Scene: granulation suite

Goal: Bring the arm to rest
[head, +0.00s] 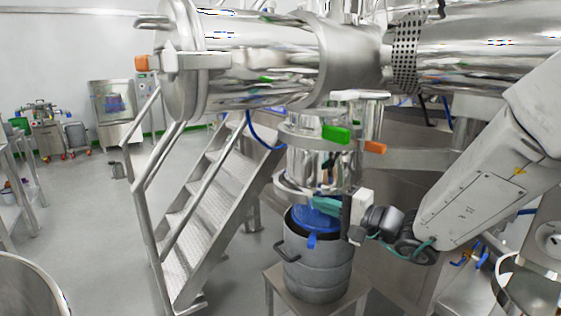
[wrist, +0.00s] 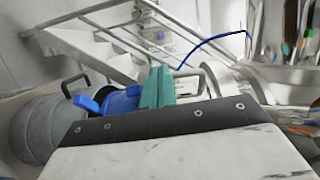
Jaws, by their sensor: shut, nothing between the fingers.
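My arm reaches in from the right in the head view. My gripper (head: 318,203) has teal fingers and is shut with nothing in it. It is over the top of a grey drum (head: 318,262), close to the drum's blue inner part (head: 312,220). In the wrist view the shut teal fingers (wrist: 157,86) show beside the blue part (wrist: 122,100), with the drum (wrist: 38,125) at the left. I cannot tell whether the fingers touch the blue part.
The drum stands on a small metal stand (head: 272,282) under a steel outlet with a green handle (head: 336,133) and an orange handle (head: 375,148). Metal stairs (head: 205,205) with railings rise to the left. A large steel vessel (head: 265,55) hangs above.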

